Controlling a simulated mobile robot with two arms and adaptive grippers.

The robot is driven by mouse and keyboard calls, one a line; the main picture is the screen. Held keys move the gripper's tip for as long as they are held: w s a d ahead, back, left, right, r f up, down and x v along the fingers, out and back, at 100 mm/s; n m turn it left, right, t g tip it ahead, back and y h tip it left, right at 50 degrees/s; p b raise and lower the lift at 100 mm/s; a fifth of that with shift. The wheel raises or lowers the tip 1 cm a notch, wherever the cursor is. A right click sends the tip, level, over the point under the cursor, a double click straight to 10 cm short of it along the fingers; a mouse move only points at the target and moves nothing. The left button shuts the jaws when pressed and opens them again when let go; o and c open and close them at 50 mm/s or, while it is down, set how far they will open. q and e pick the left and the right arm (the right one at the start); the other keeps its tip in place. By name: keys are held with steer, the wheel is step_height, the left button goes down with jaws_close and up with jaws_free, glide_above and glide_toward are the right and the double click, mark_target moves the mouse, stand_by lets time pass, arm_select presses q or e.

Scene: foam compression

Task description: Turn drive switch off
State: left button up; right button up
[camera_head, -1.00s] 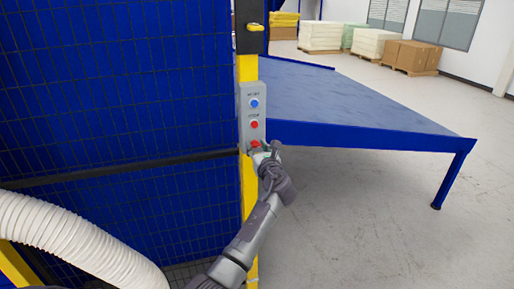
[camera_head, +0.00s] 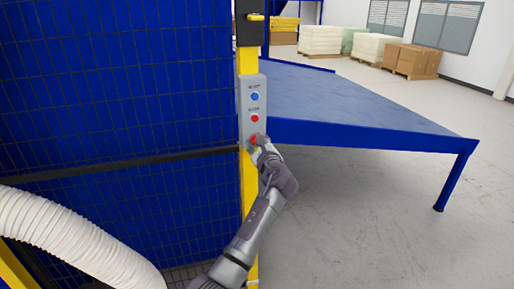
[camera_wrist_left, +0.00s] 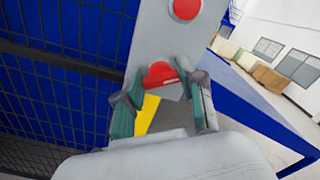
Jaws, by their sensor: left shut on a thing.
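A grey control box (camera_head: 247,108) is fixed to a yellow post. It carries a blue button (camera_head: 255,97), a red button (camera_head: 255,118) below it, and a red switch (camera_head: 254,139) at the bottom. My left gripper (camera_head: 260,142) is at the bottom switch, its fingers partly hidden by the wrist. In the left wrist view the fingers (camera_wrist_left: 160,92) close around the red switch (camera_wrist_left: 160,72), one on each side; the red button (camera_wrist_left: 185,8) shows above it. My right gripper is not in view.
A blue mesh fence (camera_head: 120,80) fills the left, with a white corrugated hose (camera_head: 75,235) in front. A blue table (camera_head: 350,105) stands to the right of the box. Pallets with boxes (camera_head: 410,58) are far back. The floor at right is clear.

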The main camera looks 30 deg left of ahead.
arm_select(q)
steer(key=n+b, duration=0.2)
steer(key=n, duration=0.1)
steer(key=n+b, duration=0.3)
steer(key=n, duration=0.1)
steer(key=n+b, duration=0.3)
steer(key=shift+f+n, duration=0.3)
steer(key=shift+n, duration=0.1)
stand_by(0.3)
steer(key=o, duration=1.2)
steer(key=shift+r, duration=0.1)
steer(key=shift+c, duration=0.2)
steer(key=v, duration=1.2)
